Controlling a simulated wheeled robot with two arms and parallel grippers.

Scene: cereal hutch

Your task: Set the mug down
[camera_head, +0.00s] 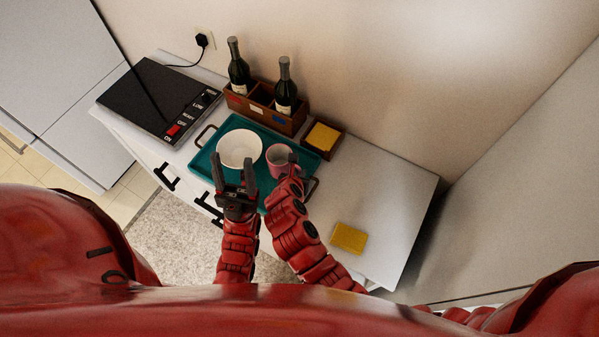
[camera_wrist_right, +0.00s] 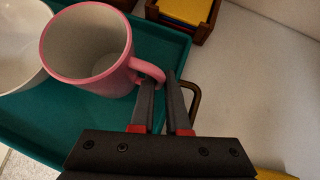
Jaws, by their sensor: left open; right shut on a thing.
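A pink mug (camera_head: 279,160) with a pale inside is over the right part of a teal tray (camera_head: 233,123), to the right of a white bowl (camera_head: 239,149). My right gripper (camera_wrist_right: 163,84) is shut on the handle of the mug (camera_wrist_right: 92,55) in the right wrist view. The mug looks upright and empty. I cannot tell whether its base touches the tray. My left gripper (camera_head: 235,170) is open and empty, with its fingers near the front rim of the tray, below the bowl.
A wooden crate (camera_head: 289,122) with two dark bottles stands behind the tray. A box with yellow contents (camera_head: 322,138) is to its right. A black hotplate (camera_head: 160,98) is at left. A yellow block (camera_head: 349,238) lies on the mostly clear right countertop (camera_head: 385,190).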

